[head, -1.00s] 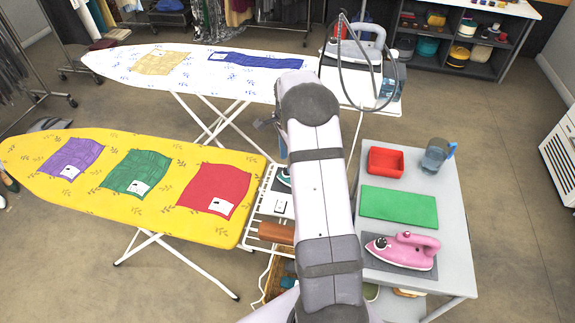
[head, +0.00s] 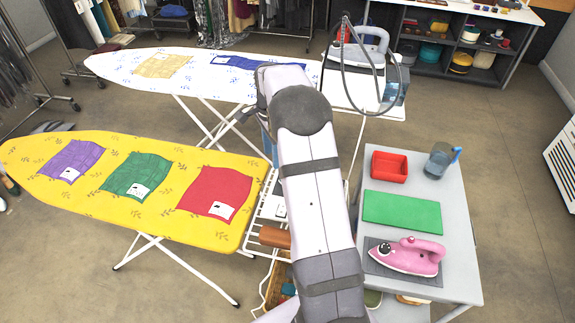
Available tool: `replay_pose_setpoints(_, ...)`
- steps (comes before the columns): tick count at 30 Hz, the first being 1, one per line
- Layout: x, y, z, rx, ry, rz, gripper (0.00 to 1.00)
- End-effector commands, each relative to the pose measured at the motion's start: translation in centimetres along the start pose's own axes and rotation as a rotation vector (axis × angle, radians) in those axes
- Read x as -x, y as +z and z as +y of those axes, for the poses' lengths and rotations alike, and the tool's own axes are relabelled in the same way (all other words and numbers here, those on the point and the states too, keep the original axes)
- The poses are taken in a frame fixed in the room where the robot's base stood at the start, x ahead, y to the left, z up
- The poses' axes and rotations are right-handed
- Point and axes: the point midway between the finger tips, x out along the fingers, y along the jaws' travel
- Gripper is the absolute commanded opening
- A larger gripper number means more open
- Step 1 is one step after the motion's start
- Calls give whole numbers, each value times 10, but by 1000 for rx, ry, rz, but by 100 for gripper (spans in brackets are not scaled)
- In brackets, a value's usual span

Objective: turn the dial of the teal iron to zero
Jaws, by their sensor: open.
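The teal iron is hidden behind my arm; neither its body nor its dial can be made out now. The white wire rack (head: 262,212) at the right end of the yellow ironing board shows only in part beside my arm. My gripper (head: 233,120) shows only as a small dark grey part left of my arm's far end, above the gap between the two boards. It is open, and its fingertips are hard to make out. I see nothing held in it.
The yellow board (head: 60,200) carries purple, green and red cloths. A white board (head: 115,62) behind holds a grey-white iron (head: 365,50) with a looping cord. The right table (head: 455,230) holds a pink iron (head: 410,257), green mat (head: 402,208), red tray (head: 390,165) and blue-handled jug (head: 440,160).

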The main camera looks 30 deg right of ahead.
Motion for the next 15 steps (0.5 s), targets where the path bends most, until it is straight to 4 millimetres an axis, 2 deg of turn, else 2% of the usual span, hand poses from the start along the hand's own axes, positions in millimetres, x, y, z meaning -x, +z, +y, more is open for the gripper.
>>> replay_pose_setpoints(1,-1,24,-4,48,-3,1,42)
replay_pose_setpoints(4,-5,51,6,173,30,68,42)
replay_pose_setpoints(6,-8,47,13,219,50,141,42)
replay_pose_setpoints(10,-10,18,23,198,71,268,42)
replay_pose_setpoints(15,-10,-8,21,108,41,383,42)
